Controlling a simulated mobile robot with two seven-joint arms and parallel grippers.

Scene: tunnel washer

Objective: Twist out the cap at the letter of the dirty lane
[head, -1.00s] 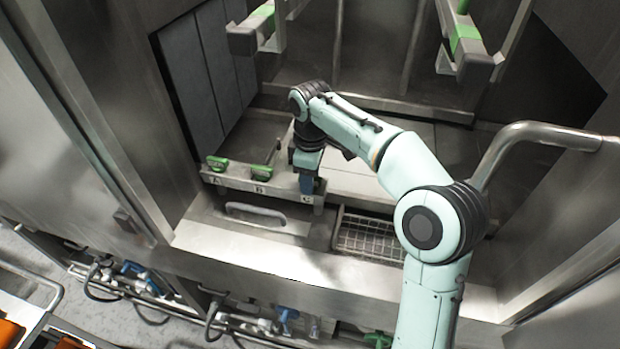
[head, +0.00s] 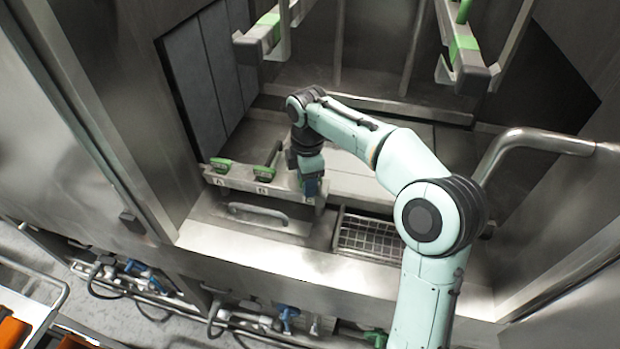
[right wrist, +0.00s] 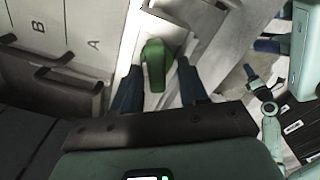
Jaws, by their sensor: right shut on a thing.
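A metal rail (head: 240,185) with small letter plates stands inside the machine opening. A green-handled cap (head: 220,164) sits at A and another green cap (head: 263,173) at B; both are free. My right gripper (head: 312,186) is at the right end of the rail, by the C position, and hides the cap there. In the right wrist view, a green cap handle (right wrist: 154,66) stands between the blue fingers of the right gripper (right wrist: 158,84), which is shut on it. My left gripper is not in view.
A wire basket (head: 368,236) is sunk to the right of the rail. A bar handle (head: 258,216) lies in front of it. Green-banded brackets (head: 465,50) hang above. A bent grab bar (head: 530,143) is at right. Panels lettered A and B (right wrist: 60,30) show in the right wrist view.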

